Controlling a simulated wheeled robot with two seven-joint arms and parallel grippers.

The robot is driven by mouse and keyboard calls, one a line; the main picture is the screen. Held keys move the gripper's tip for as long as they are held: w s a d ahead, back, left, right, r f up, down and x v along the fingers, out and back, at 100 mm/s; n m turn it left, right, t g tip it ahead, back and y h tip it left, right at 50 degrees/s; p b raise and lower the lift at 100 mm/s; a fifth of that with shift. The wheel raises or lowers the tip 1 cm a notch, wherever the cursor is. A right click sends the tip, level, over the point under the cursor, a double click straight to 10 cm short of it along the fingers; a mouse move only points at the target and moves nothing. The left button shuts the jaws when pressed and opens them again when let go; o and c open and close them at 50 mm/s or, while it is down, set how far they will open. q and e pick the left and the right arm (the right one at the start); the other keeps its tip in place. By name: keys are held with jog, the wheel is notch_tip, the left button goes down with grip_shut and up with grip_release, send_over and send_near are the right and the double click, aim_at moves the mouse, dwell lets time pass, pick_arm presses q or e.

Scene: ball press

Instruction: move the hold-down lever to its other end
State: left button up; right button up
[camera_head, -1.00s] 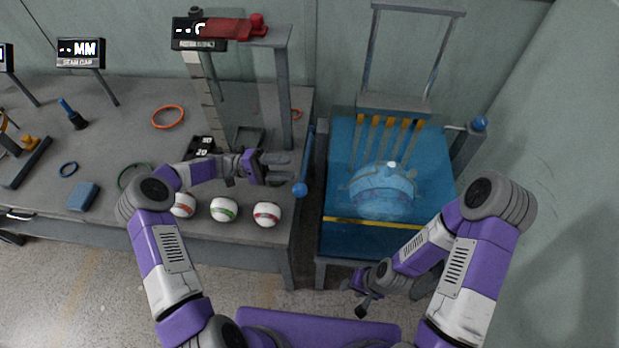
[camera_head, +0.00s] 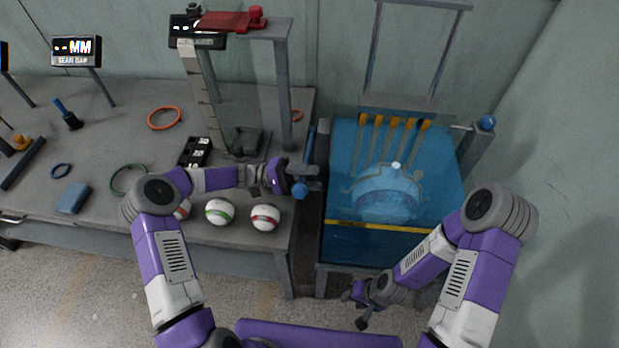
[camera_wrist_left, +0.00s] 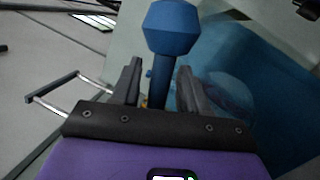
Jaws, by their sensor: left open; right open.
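The hold-down lever is a blue bar with a blue knob (camera_head: 300,190) at its near end. It stands in the gap between the grey bench and the blue tank. My left gripper (camera_head: 312,178) is open at the knob, its fingers pointing right. In the left wrist view the faceted knob (camera_wrist_left: 172,27) rises beyond the fingertips, and its thinner stem shows between the two open fingers (camera_wrist_left: 158,75). I cannot tell whether the fingers touch it. My right gripper (camera_head: 352,305) is low in front of the tank, away from the lever, and holds nothing visible.
The blue tank (camera_head: 345,255) with a domed clear ball inside stands right of the lever. A grey press frame (camera_head: 283,90) stands on the bench behind my left gripper. Striped balls (camera_head: 264,217) lie near the bench's front edge. A second blue knob (camera_head: 487,122) is at the tank's far right.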

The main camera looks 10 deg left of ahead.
pick_arm(q)
grip_shut()
dwell(0.3)
jog(key=w+r+n+t+p, duration=0.3)
jog(key=w+r+n+p, duration=0.5)
jog(key=r, duration=0.4)
jog(key=shift+w+r+n+h+p, duration=0.3)
jog(key=shift+r+n+p, duration=0.15)
jog(key=shift+n, duration=0.15)
jog(key=shift+f, duration=0.1)
